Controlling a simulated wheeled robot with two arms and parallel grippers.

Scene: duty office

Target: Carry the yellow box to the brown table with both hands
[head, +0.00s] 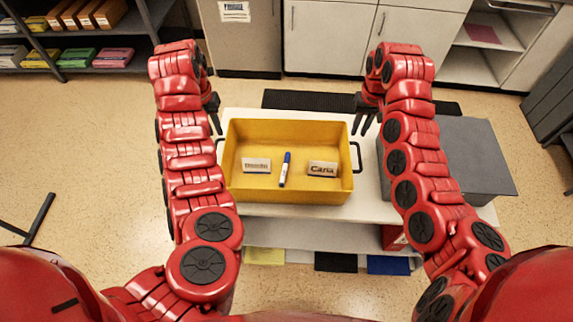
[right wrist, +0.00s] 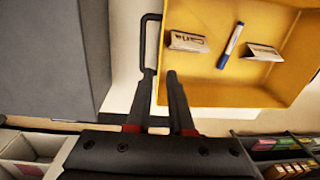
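The yellow box (head: 290,140) is an open tray on a white table, with a dark wire handle on each short side. It holds a blue-and-white marker (head: 285,169) and two small name signs (head: 256,165) (head: 322,169). My left gripper (head: 216,124) is at the far end of the left handle (head: 219,154), with its fingers seeming slightly apart. My right gripper (head: 362,122) is open and empty near the far end of the right handle (head: 358,157). In the right wrist view its fingertips (right wrist: 159,73) are close by the handle (right wrist: 143,42). No brown table is identifiable.
The white table (head: 290,212) has a lower shelf with coloured items. A grey box (head: 475,150) sits to the right of the yellow box. White cabinets (head: 375,40) and a dark shelf unit (head: 100,42) stand at the back. Floor to the left is mostly clear.

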